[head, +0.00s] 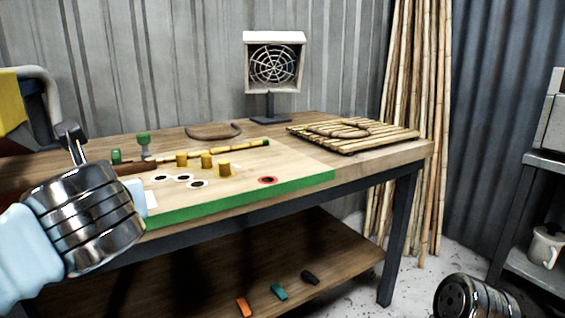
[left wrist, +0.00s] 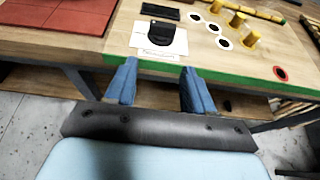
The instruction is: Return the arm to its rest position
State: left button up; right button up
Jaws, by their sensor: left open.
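My left arm comes in from the left in the head view, with its gripper (head: 138,196) at the front edge of the workbench (head: 365,165). In the left wrist view the gripper (left wrist: 158,78) has its two blue fingers apart. Nothing is between them, and the bench's green front edge shows beyond the tips. My right arm shows only as a metal link at the bottom right of the head view; its gripper is out of frame.
Yellow pegs (head: 224,170), white-ringed holes (head: 197,184) and a rattan pole (head: 225,148) are on the board. A slatted rattan panel (head: 365,140) lies at right. A fan heater (head: 273,65) stands behind. A lower shelf (head: 340,250) holds small pieces.

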pick_arm(q)
jog(key=w+d+f+n+g+h, duration=0.15)
jog(key=w+d+f, duration=0.25)
jog(key=f, duration=0.6)
jog(key=w+d+f+n+g+h, duration=0.1)
jog(key=w+d+f+g+h, duration=0.2)
jog(key=f, duration=0.6)
jog(key=s+d+f+n+g+h, duration=0.1)
jog(key=d+f+n+g+h, duration=0.15)
jog(key=f, duration=0.75)
jog(key=d+f+n+g+h, duration=0.1)
jog(key=d+f+n, duration=0.3)
jog(key=f, duration=0.6)
jog(key=s+f+n+g+h, duration=0.1)
jog(key=s+f+n, duration=0.7)
jog(key=f+n, duration=0.3)
jog(key=s+f+n+g+h, duration=0.2)
jog(key=s+f+n, duration=0.5)
jog(key=f+n, duration=0.4)
notch_tip(320, 180, down, 4)
jog(key=shift+s+d+f+n, duration=0.1)
jog(key=shift+s+d+n, duration=0.2)
jog(key=shift+s+d, duration=0.1)
